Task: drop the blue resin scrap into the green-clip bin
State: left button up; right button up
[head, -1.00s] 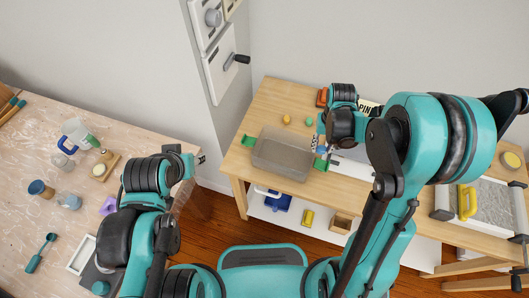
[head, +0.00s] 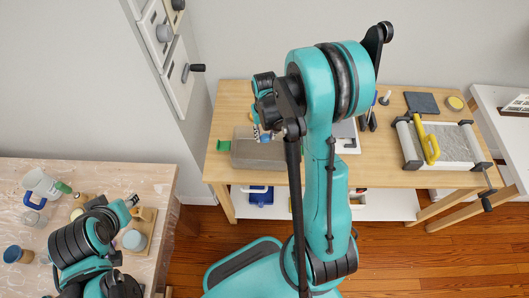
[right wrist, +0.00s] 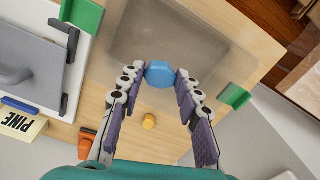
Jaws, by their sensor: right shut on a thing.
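The blue resin scrap (right wrist: 159,74) is a small faceted piece between the fingertips of my right gripper (right wrist: 160,80). The green-clip bin (right wrist: 205,40) is a grey translucent box with green clips (right wrist: 235,96) at its ends. In the right wrist view the scrap shows against the bin's edge region; its height above the bin is unclear. In the head view the bin (head: 262,157) stands on the wooden bench, and my right gripper (head: 264,136) is over it, partly hidden by my arm. My left gripper (head: 132,200) is over the left table; its jaws are too small to read.
A yellow-handled screen frame (head: 440,146) stands at the bench's right.

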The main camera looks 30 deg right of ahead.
jog(key=shift+f, duration=0.75)
jog(key=o, duration=1)
jog(key=shift+r, duration=0.15)
notch_tip(320, 180, up, 12)
jog(key=shift+f, duration=0.1)
jog(key=s+a+r+n+t+b, duration=0.1)
jog(key=s+a+t, duration=0.1)
jog(key=s+a, duration=0.1)
jog(key=s+a+r+n+t+b, duration=0.1)
jog(key=s+a+t, duration=0.1)
jog(key=s+a, duration=0.2)
jog(key=s+a+r+n+t+b, duration=0.1)
jog(key=s+a+t, duration=0.2)
jog(key=s, duration=0.1)
jog(key=shift+a+r, duration=0.3)
jog(key=shift+r, duration=0.05)
